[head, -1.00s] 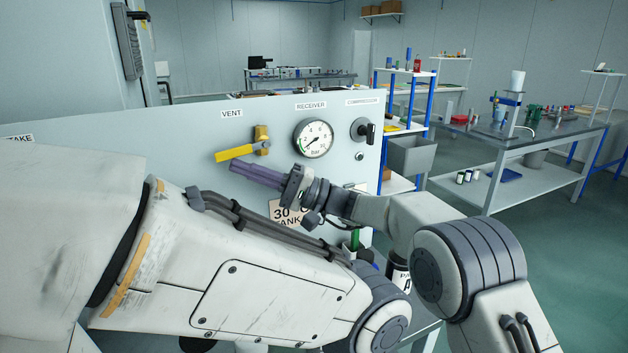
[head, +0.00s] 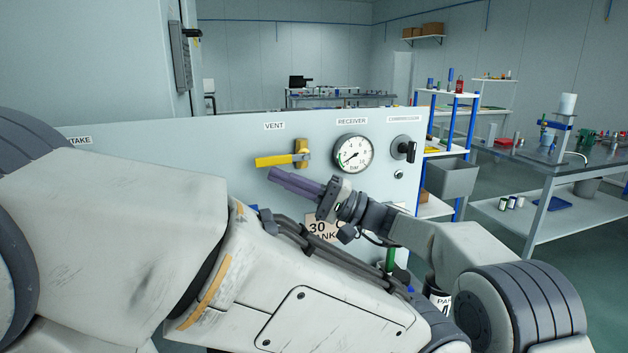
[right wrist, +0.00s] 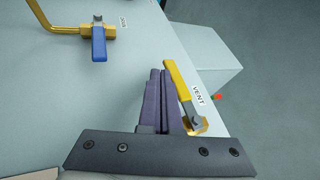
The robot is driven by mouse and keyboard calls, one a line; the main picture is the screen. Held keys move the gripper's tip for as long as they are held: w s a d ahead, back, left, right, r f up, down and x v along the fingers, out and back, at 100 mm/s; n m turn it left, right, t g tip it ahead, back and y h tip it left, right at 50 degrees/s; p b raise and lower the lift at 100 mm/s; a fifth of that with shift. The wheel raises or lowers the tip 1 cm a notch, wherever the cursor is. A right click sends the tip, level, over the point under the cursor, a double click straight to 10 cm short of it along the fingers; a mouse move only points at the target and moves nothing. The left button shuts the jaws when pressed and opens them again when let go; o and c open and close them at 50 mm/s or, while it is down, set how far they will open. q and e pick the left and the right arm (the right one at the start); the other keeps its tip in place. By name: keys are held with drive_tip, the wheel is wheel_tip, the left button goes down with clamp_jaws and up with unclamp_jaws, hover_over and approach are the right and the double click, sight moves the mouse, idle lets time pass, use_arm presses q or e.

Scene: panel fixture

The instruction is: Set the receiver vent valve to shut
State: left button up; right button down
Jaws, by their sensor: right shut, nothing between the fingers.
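The vent valve is a brass body (head: 303,150) with a yellow lever (head: 276,160), under the VENT label on the grey panel. The lever points left, nearly level, its free end slightly lower. It also shows in the right wrist view as a yellow lever (right wrist: 178,84). My right gripper (head: 272,174) has its purple fingers shut and empty, just below the lever and along it. In the right wrist view the fingers (right wrist: 159,77) lie close beside the lever; whether they touch it I cannot tell. My left gripper is out of view.
The panel (head: 225,140) also bears a pressure gauge (head: 353,154) and a black compressor knob (head: 408,151) to the right. Another valve with a blue lever (right wrist: 99,43) and a brass pipe shows in the right wrist view. My large white arm links cover the lower panel.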

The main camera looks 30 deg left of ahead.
drive_tip(key=b+v, duration=0.1)
drive_tip(key=v, duration=0.9)
drive_tip(key=shift+b, duration=0.35)
drive_tip(key=shift+d, duration=0.1)
